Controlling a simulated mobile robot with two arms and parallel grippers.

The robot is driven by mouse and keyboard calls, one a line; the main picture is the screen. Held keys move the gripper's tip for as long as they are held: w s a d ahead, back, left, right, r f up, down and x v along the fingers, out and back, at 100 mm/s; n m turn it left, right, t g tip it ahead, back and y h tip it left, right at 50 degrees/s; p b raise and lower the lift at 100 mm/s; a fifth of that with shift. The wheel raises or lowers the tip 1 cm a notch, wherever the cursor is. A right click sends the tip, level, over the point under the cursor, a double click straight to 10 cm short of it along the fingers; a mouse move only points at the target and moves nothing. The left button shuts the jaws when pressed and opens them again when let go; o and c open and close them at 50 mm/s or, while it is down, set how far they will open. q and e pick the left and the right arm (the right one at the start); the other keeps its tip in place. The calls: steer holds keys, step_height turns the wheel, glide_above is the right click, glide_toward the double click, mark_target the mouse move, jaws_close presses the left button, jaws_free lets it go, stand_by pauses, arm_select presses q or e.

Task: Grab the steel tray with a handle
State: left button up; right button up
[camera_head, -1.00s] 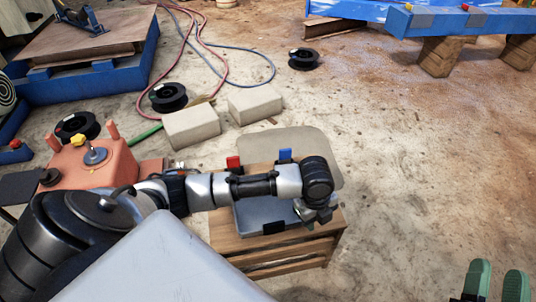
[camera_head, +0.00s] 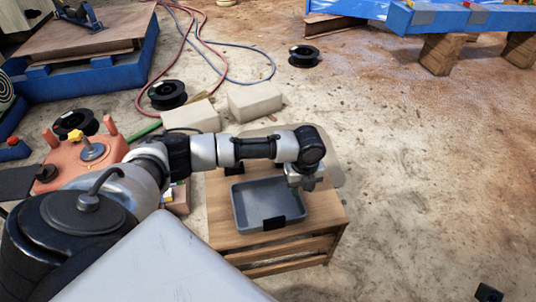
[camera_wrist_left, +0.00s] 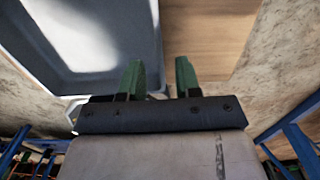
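The grey steel tray (camera_head: 241,209) lies on a small wooden stand, with a dark block, perhaps its handle, at its front edge (camera_head: 274,223). My left gripper (camera_head: 308,185) is above the stand at the tray's right side. In the left wrist view, its two green fingers (camera_wrist_left: 159,78) are apart, with the tray's side wall (camera_wrist_left: 156,40) reaching toward the gap between them. I cannot tell whether they touch it. A small dark part at the bottom right edge of the head view may belong to my right gripper; its fingers do not show.
The wooden stand (camera_head: 325,212) has bare top around the tray. A rounded plate behind it is partly hidden by my left arm. Pale blocks (camera_head: 255,102), black spools (camera_head: 168,95) and hoses lie behind. A red machine (camera_head: 75,165) stands at left. Floor to the right is clear.

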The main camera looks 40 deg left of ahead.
mark_target(299, 198)
arm_select(q)
steer(key=shift+f, duration=0.45)
steer(key=f+b, duration=0.1)
steer(key=f, duration=0.1)
steer(key=f+b, duration=0.2)
steer(key=shift+s+f, duration=0.2)
steer(key=shift+f, duration=0.05)
steer(key=shift+d, duration=0.1)
steer(key=shift+c, duration=0.2)
jaws_close()
steer(key=shift+r, duration=0.1)
